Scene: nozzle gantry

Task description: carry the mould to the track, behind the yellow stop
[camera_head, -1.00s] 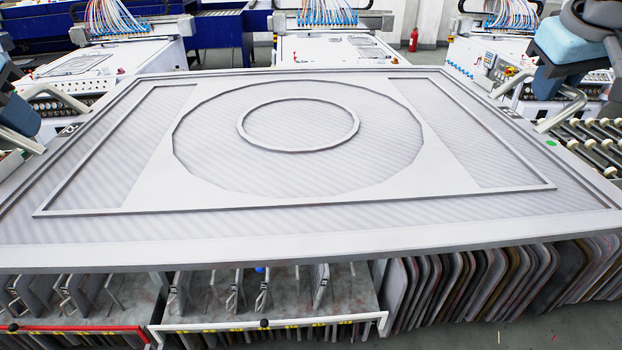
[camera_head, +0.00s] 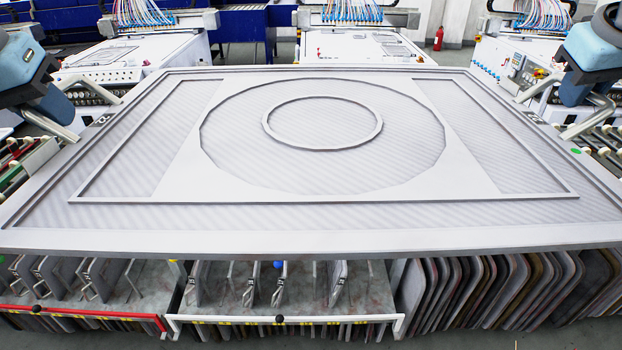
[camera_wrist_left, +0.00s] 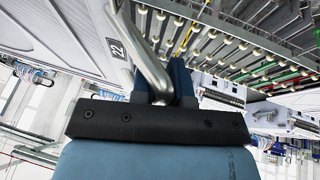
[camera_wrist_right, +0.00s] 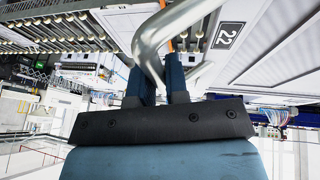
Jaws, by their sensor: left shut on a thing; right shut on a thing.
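The mould (camera_head: 340,222) is a large flat grey panel with a raised rectangle and rings, filling the middle of the head view. A bent metal handle stands at each side. My left gripper (camera_wrist_left: 172,85) is shut on the left handle (camera_wrist_left: 150,50), beside a "22" mark on the mould. My right gripper (camera_wrist_right: 158,85) is shut on the right handle (camera_wrist_right: 152,38), beside another "22" mark. Rollers show beside the mould at the right of the head view (camera_head: 606,143) and in the left wrist view (camera_wrist_left: 215,45). I cannot make out the yellow stop for certain.
White machines (camera_head: 365,46) with bundles of coloured tubes stand behind the mould. Racks with a red front bar (camera_head: 90,314) and a white front bar (camera_head: 340,320) lie below its near edge. Several upright plates (camera_head: 480,290) stand at the lower right. A fire extinguisher (camera_head: 438,40) is far back.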

